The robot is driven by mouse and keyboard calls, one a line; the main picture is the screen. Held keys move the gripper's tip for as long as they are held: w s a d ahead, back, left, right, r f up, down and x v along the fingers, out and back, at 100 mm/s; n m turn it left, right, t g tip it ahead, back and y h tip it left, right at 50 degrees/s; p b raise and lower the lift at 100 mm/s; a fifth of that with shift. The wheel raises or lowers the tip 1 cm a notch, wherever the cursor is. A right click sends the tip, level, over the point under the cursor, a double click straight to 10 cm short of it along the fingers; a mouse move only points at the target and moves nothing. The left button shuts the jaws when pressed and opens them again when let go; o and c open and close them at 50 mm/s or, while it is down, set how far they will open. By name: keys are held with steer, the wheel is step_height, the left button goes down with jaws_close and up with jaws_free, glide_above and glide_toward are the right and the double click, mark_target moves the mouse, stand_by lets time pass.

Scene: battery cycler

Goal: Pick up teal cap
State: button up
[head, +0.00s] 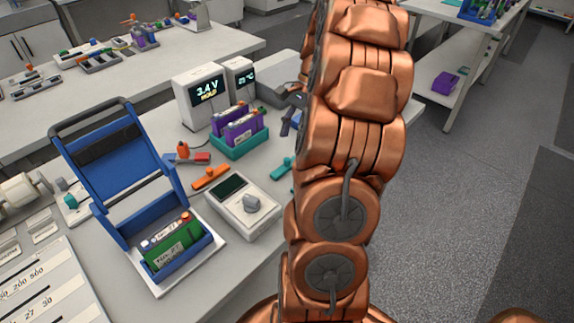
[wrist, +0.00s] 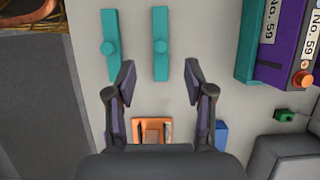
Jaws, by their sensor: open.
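My gripper (wrist: 160,82) is open and empty. Its dark fingers are spread either side of the right teal cap's near end; the left cap lies outside the left finger. I cannot tell how high the fingers are above the bench. In the head view one teal cap (head: 281,168) shows beside my arm, which hides much of the bench behind it.
A teal tray (wrist: 249,50) with purple battery packs (wrist: 285,45) stands right of the caps. An orange piece (wrist: 152,122) lies between my fingers' bases. In the head view, a grey scale-like device (head: 243,206) and a blue open case (head: 115,165) stand left.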

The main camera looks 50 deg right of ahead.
mark_target(289, 158)
steer(key=shift+d+f, duration=0.2)
steer(key=shift+p+x, duration=0.3)
steer(key=shift+x, duration=0.8)
steer(key=shift+p+x, duration=0.9)
steer(key=shift+x, duration=1.75)
steer(key=shift+d, duration=0.15)
steer(key=c, duration=0.9)
steer(key=shift+c, duration=0.2)
